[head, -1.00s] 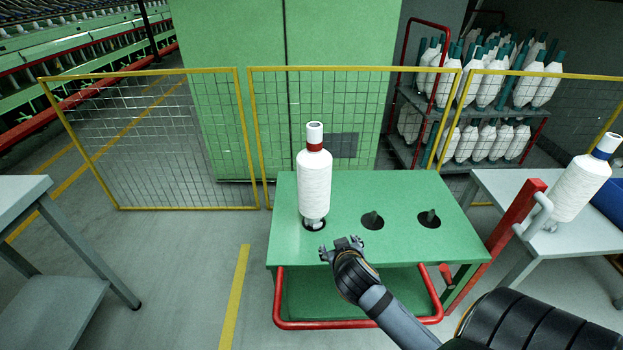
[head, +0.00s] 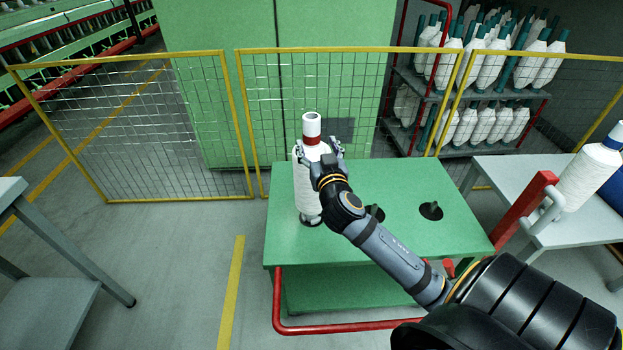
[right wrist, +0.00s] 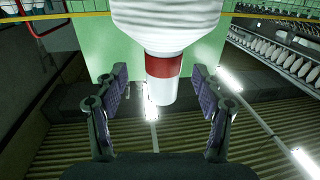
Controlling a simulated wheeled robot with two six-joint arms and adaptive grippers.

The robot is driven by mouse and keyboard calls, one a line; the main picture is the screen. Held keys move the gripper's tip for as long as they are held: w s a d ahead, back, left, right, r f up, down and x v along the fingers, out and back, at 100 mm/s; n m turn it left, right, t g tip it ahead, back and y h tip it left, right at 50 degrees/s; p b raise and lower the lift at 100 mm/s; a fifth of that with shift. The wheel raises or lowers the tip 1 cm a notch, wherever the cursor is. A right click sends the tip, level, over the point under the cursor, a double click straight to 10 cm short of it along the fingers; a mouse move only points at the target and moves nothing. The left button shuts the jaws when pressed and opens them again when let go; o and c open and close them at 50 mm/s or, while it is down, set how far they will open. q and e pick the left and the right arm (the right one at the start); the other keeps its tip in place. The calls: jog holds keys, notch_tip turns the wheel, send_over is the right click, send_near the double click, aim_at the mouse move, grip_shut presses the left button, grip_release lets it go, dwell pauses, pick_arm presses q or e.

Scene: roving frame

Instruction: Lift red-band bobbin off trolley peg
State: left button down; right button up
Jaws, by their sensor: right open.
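The red-band bobbin (head: 304,190) is white with a red band near its top. It stands upright on the left peg position of the green trolley (head: 375,245). My right gripper (head: 319,150) is open around the bobbin's upper part at the height of the red band. In the right wrist view the bobbin (right wrist: 162,68) appears upside down, its banded neck between the two open fingers (right wrist: 160,95), with a gap visible on each side. My right arm partly hides the middle peg (head: 377,212). My left gripper is not in view.
An empty peg (head: 431,209) stands at the trolley's right. A blue-band bobbin (head: 590,175) is on the grey table (head: 510,172) at right. A yellow mesh fence (head: 340,49) runs behind the trolley. Another table (head: 62,230) stands at left, with open floor between.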

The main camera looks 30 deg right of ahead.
aim_at(313, 140)
jog(key=x, duration=0.2)
jog(key=p+x, duration=0.1)
jog(key=x, duration=0.2)
jog(key=shift+w+a+r, duration=0.1)
jog(key=shift+w+a, duration=0.05)
jog(key=shift+a, duration=0.05)
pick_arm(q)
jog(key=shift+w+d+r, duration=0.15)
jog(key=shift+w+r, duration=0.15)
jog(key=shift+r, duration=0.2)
pick_arm(e)
jog(key=shift+c, duration=1.2)
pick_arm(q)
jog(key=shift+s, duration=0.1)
pick_arm(e)
grip_shut()
